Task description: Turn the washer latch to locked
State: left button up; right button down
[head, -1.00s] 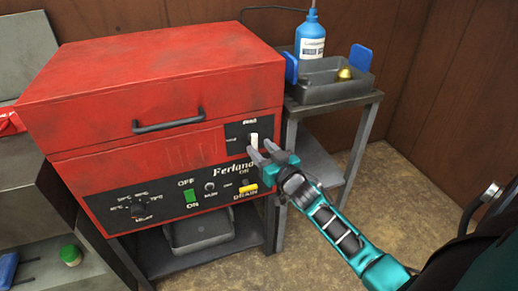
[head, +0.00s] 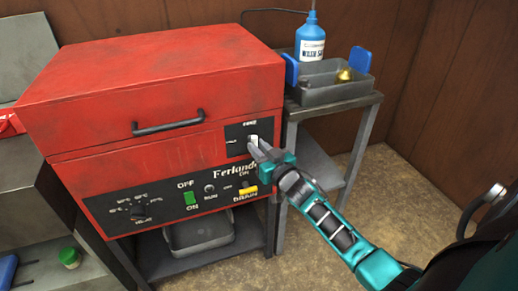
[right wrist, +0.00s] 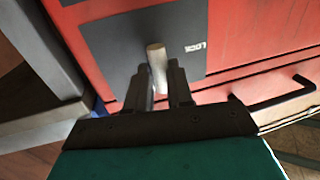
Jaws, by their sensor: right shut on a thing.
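The red washer (head: 150,120) stands with its lid down. Its latch (head: 254,139) is a pale upright handle on a dark plate (head: 238,135) at the right of the front. In the right wrist view the latch (right wrist: 157,65) sits between the two dark fingers of my right gripper (right wrist: 158,85). In the head view my right gripper (head: 257,148) is at the latch and hides its lower part. It is shut on the latch. The word "LOCK" (right wrist: 195,47) shows on the plate in the right wrist view. My left gripper is not in view.
A side table (head: 345,103) at the right holds a grey tray (head: 330,93), a blue bottle (head: 310,45) and a brass-coloured part (head: 346,75).

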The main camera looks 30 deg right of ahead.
pick_arm(q)
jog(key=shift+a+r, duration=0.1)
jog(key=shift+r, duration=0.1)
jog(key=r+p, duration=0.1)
jog(key=p, duration=0.1)
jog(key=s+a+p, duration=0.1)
jog(key=p, duration=0.1)
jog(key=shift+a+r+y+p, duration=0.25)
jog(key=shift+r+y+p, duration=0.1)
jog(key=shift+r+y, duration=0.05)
pick_arm(e)
jog(key=n+g+h, duration=0.1)
jog(key=n, duration=0.4)
jog(key=n+h, duration=0.1)
jog(key=n, duration=0.4)
jog(key=n+g+h, duration=0.1)
jog(key=n, duration=0.4)
jog(key=shift+a+r+n+g, duration=0.2)
jog(key=shift+a+n+g, duration=0.1)
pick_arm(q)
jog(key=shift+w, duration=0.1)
pick_arm(e)
jog(key=c, duration=1)
grip_release()
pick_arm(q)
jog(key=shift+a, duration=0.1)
